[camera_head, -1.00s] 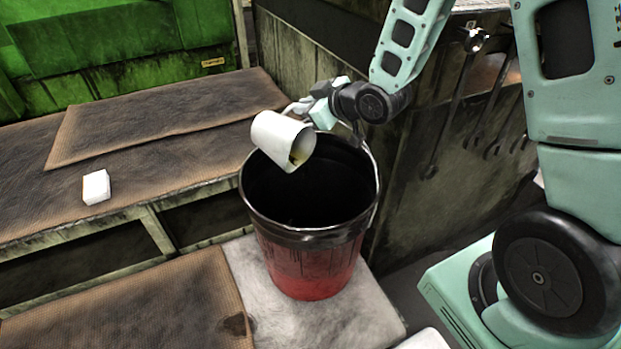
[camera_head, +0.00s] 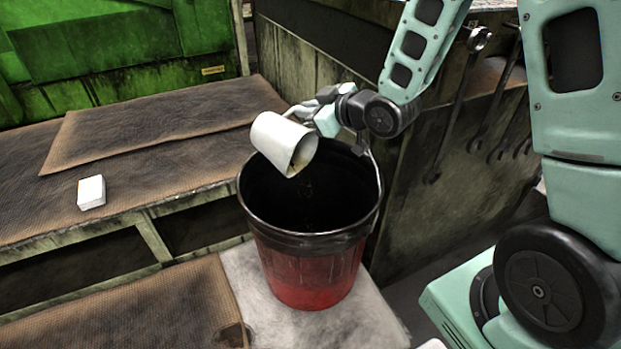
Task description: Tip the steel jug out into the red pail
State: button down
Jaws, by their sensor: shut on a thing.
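The steel jug (camera_head: 277,140) looks pale, almost white, and is tilted with its mouth facing down and right over the red pail (camera_head: 308,282). A little dark yellowish stuff shows at its lip, and a few faint small bits show below it inside the pail. The pail is red below with a black upper part, and stands upright. My gripper (camera_head: 311,112) is shut on the jug at its handle side, above the pail's back rim. The jug's inside and the pail's bottom are mostly hidden.
A small white block (camera_head: 91,192) lies on the brown matted bench (camera_head: 150,185) at left. The pail stands on a pale slab (camera_head: 355,325). A grimy panel with hanging wrenches (camera_head: 455,110) is behind at right. A green machine (camera_head: 120,50) stands at the back left.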

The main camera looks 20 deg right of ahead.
jog(key=shift+s+d+r+t+y+b, duration=0.15)
jog(key=shift+s+t+b, duration=0.2)
jog(key=shift+b, duration=0.5)
jog(key=shift+s+d+t+y+b, duration=0.2)
jog(key=shift+t+b, duration=0.15)
jog(key=shift+b, duration=0.5)
jog(key=s+t+b, duration=0.1)
jog(key=b, duration=0.2)
jog(key=t+b, duration=0.1)
jog(key=b, duration=0.2)
jog(key=shift+s+d+f+y, duration=0.2)
jog(key=shift+s+d+y, duration=0.15)
jog(key=shift+d, duration=0.05)
jog(key=s+d+r+t+y+b, duration=0.1)
jog(key=s+t+b, duration=0.1)
jog(key=b, duration=0.7)
jog(key=s+d+m+t+y+b, duration=0.1)
jog(key=s+t+b, duration=0.2)
jog(key=b, duration=0.7)
jog(key=shift+d+r+t+b, duration=0.25)
jog(key=shift+r+t+b, duration=0.1)
jog(key=shift+t, duration=0.25)
jog(key=shift+s, duration=0.1)
jog(key=shift+r, duration=0.1)
